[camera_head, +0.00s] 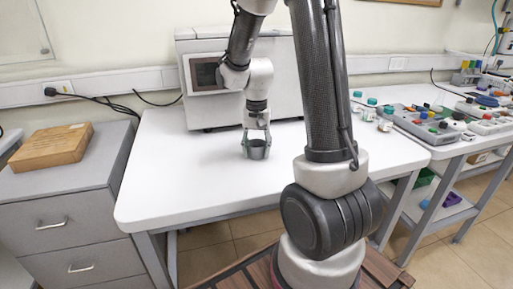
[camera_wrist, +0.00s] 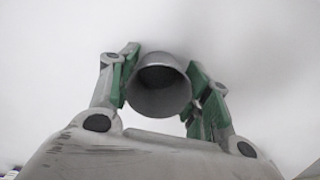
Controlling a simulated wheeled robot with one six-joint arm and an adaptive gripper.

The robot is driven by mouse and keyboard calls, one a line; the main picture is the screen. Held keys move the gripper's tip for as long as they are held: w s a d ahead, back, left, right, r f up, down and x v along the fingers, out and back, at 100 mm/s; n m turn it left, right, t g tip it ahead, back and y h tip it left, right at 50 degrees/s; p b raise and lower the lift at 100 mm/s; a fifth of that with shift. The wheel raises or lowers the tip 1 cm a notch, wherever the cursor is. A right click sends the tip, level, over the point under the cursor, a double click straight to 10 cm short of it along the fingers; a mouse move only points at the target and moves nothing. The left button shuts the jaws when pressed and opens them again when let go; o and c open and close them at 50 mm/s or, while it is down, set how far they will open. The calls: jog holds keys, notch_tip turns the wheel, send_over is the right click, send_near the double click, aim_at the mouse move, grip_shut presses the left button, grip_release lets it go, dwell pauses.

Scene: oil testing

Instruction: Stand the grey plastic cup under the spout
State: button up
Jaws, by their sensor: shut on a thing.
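The grey plastic cup (camera_head: 257,152) is at the white table in front of the grey machine, upright in the head view. In the wrist view the cup (camera_wrist: 160,92) sits between the green-padded fingers, with its round open mouth facing the camera. My gripper (camera_head: 256,143) is shut on it, one finger on each side. It also shows in the wrist view (camera_wrist: 160,85). Whether the cup's base touches the table I cannot tell. The spout is not visible; my arm covers part of the machine (camera_head: 205,110) with its dark screen.
The white table (camera_head: 190,170) is clear left of and in front of the cup. A wooden block (camera_head: 52,146) lies on the grey drawer cabinet (camera_head: 70,185) at left. Several bottles and trays with coloured caps crowd the right-hand bench (camera_head: 440,120).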

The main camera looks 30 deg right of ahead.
jog(key=o, duration=0.9)
jog(key=shift+f, duration=0.1)
